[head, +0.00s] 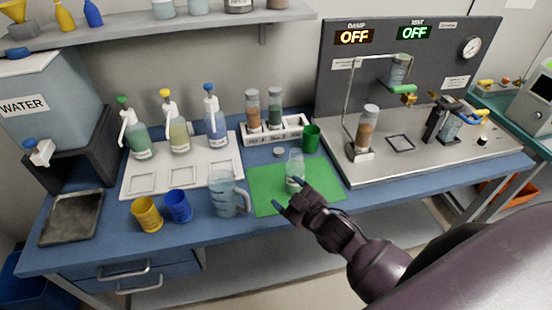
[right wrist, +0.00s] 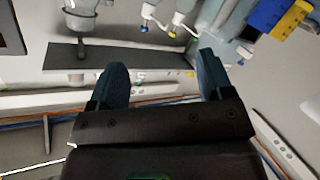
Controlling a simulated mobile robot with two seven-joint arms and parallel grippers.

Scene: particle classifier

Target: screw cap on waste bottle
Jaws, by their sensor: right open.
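A clear bottle (head: 295,172) with pale green contents stands upright on the green mat (head: 265,200), which fits the waste bottle. A small grey disc (head: 279,152), which looks like its cap, lies on the blue bench just behind the mat. My right gripper (head: 294,195) is open at the front of the mat, in front of the bottle; whether it touches the bottle cannot be told. In the right wrist view, nothing is between the open fingers (right wrist: 162,82). My left gripper is not in view.
A measuring jug (head: 222,194) stands left of the mat, with yellow (head: 147,215) and blue (head: 178,207) cups beyond it. A green cup (head: 311,138) and a vial rack (head: 262,137) stand behind. The metal rig (head: 430,150) is to the right.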

